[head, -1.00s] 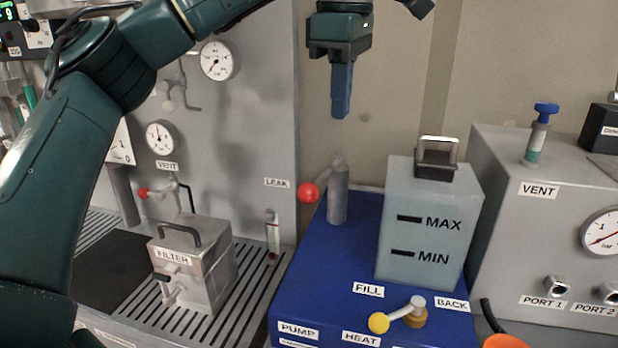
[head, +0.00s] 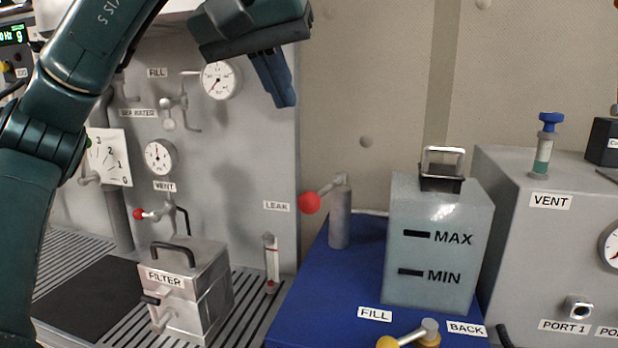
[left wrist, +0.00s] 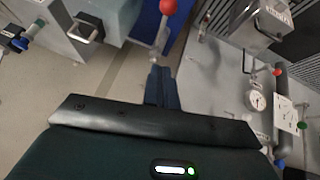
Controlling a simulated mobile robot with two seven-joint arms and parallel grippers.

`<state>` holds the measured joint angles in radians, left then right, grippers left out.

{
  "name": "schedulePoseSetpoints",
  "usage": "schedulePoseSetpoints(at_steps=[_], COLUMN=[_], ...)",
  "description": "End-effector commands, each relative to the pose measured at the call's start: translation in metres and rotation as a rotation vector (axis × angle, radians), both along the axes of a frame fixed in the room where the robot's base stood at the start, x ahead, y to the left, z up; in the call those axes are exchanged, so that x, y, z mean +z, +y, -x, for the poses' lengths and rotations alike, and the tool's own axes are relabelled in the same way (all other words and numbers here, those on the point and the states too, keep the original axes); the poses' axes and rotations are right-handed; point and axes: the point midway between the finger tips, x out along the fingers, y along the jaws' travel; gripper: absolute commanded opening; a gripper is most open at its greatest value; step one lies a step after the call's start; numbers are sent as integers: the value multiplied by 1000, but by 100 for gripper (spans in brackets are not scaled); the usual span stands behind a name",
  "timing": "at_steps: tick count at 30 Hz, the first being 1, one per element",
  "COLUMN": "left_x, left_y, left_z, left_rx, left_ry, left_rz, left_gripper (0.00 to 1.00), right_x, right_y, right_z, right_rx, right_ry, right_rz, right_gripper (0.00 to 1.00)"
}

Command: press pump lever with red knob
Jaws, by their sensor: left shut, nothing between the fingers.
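The pump lever's red knob (head: 309,202) sits at the left end of a short grey arm on a grey upright cylinder (head: 340,220). The cylinder stands on the blue pump base (head: 322,262). My left gripper (head: 284,104) is shut and empty, above and slightly left of the red knob, clear of it, with its blue fingers pointing down. In the left wrist view the shut fingers (left wrist: 161,68) point toward the red knob (left wrist: 168,6) at the top edge, with a gap between. My right gripper is in neither view.
A translucent tank (head: 437,245) marked MAX and MIN stands right of the lever. A yellow-knobbed valve (head: 410,335) is at the front. A metal FILTER box (head: 186,290) and a smaller red-knobbed VENT valve (head: 140,214) are at left. A grey VENT box (head: 520,240) stands right.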

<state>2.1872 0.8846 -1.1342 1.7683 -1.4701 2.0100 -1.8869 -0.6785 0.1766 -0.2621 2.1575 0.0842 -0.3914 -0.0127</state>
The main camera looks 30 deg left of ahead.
Motion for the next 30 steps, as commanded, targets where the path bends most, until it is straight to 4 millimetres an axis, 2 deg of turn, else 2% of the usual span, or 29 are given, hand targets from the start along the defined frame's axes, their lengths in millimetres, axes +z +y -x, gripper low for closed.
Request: schedulePoseSetpoints(at_steps=[6, 11, 17, 24, 30], left_x=[-2, -16, -50, -88, -113], left_y=[0, -1, 0, 0, -7], left_z=[-1, -9, -31, -58, -52], left_rx=[2, 0, 2, 2, 3], left_ry=[2, 6, 10, 5, 3], left_rz=[1, 1, 1, 0, 1], left_gripper=[0, 0, 0, 0, 0], right_x=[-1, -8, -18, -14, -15], right_y=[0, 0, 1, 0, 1], right_z=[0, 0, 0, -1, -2], right_rx=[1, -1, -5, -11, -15], right_ry=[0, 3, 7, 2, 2], right_rz=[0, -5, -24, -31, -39], right_gripper=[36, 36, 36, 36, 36])
